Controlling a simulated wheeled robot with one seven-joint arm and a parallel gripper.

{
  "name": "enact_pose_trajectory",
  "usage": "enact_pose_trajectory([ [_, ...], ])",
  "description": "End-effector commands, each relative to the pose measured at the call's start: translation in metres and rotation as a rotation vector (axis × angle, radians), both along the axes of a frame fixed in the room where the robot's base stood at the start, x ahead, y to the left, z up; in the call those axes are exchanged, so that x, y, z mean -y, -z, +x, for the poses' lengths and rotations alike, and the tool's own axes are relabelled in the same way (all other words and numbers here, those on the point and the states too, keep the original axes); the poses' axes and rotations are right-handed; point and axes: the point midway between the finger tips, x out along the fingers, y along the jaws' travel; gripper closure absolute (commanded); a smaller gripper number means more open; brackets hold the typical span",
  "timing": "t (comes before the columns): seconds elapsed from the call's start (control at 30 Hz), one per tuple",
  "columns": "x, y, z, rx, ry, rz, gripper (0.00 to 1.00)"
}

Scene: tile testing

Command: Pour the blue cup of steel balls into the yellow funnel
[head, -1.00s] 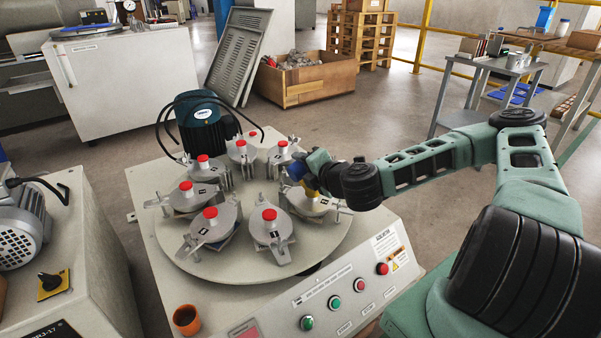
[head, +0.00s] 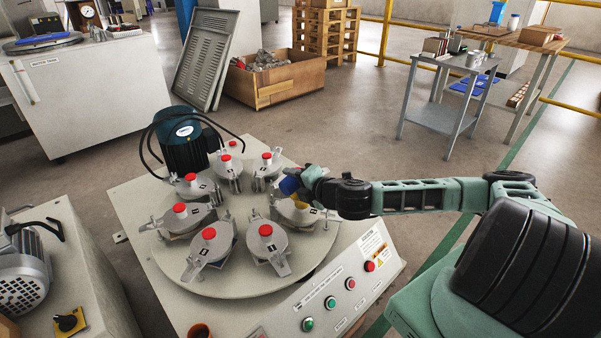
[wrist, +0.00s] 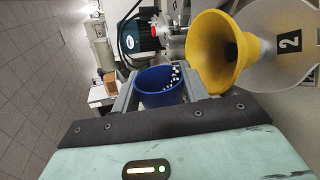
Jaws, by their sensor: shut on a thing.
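The blue cup (wrist: 158,86) is between the fingers of my gripper (wrist: 160,92), which is shut on it. Several small steel balls (wrist: 175,80) show inside it, gathered at the side toward the yellow funnel. The cup looks tilted. The yellow funnel (wrist: 205,50) is close to the right of the cup in the wrist view, by the grey lid marked 2 (wrist: 285,40). In the head view the cup (head: 289,185) is just above and left of the funnel (head: 299,205), which my gripper (head: 305,180) partly hides.
Several round grey stations with red knobs (head: 265,231) ring the turntable (head: 205,285) close around the funnel. A dark motor with cables (head: 185,140) stands behind. An orange cup (head: 199,330) is cut off at the bottom edge. Control buttons (head: 350,283) line the machine's front.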

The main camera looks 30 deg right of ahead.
Motion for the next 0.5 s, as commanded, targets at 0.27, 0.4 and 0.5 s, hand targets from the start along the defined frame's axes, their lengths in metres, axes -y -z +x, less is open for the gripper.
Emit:
enact_pose_trajectory([
  [0.27,-0.0017,0.0005,0.0010,-0.001,-0.006,0.015,0.83],
  [0.4,-0.0011,0.0003,0.0011,-0.005,-0.007,0.036,0.83],
  [0.5,-0.0005,-0.0001,0.0012,-0.009,-0.006,0.052,0.83],
])
